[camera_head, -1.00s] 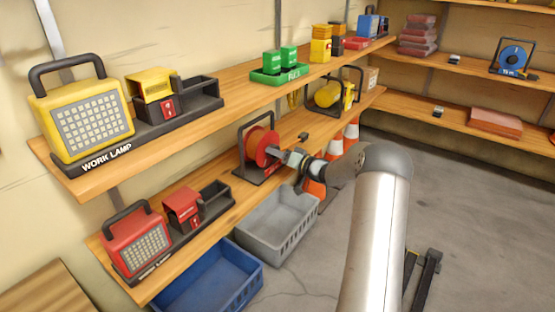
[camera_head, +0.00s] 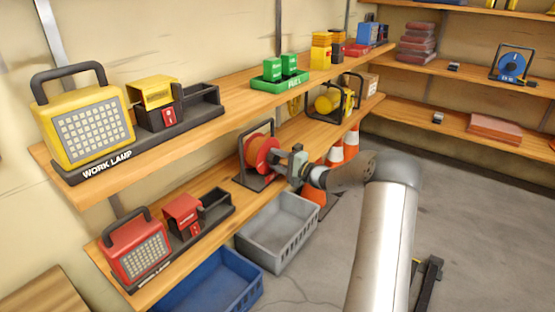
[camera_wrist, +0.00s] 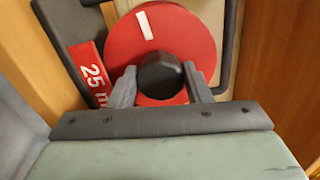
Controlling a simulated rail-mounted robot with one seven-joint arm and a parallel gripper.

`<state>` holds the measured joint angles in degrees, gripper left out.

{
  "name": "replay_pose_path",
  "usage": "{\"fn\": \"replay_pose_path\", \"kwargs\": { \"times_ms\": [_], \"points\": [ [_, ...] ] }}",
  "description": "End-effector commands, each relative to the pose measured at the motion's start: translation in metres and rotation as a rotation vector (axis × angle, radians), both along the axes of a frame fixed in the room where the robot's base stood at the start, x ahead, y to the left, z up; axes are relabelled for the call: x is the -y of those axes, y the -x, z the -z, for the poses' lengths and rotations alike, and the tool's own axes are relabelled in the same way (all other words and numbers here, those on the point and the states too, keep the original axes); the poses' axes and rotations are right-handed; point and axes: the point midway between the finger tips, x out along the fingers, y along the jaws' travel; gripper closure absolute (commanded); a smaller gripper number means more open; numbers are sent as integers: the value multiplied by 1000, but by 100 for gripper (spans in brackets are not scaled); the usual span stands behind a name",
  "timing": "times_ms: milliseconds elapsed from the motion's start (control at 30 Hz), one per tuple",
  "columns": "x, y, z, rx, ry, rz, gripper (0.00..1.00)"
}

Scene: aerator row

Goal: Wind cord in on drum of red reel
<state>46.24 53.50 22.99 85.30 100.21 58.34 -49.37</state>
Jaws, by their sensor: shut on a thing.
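The red reel (camera_head: 262,152) stands in a dark frame on the lower wooden shelf. In the wrist view its red disc (camera_wrist: 190,40) faces me, with a white stripe near the top left of its face. A dark round knob (camera_wrist: 160,76) sticks out from the disc. My gripper (camera_wrist: 162,84) is shut on this knob, one finger on each side; in the head view my gripper (camera_head: 283,163) is at the reel's front. A red label reading 25 m (camera_wrist: 92,72) is on the frame. I cannot make out a loose cord end.
A yellow reel (camera_head: 328,102) stands farther along the same shelf. Traffic cones (camera_head: 335,153) stand behind my wrist. A grey crate (camera_head: 278,232) and a blue crate (camera_head: 212,280) are below the shelf. A red work lamp (camera_head: 138,248) stands nearer on the shelf.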

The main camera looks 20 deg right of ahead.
Motion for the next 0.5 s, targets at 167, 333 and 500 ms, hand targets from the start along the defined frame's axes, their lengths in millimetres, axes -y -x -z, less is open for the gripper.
{"fn": "replay_pose_path", "kwargs": {
  "times_ms": [167, 333, 500],
  "points": [
    [1, 1, -2, -86, -146, 0, 78],
    [1, 1, -2, -166, -285, 0, 78],
    [1, 1, -3, -247, -425, 0, 78]
  ]
}}
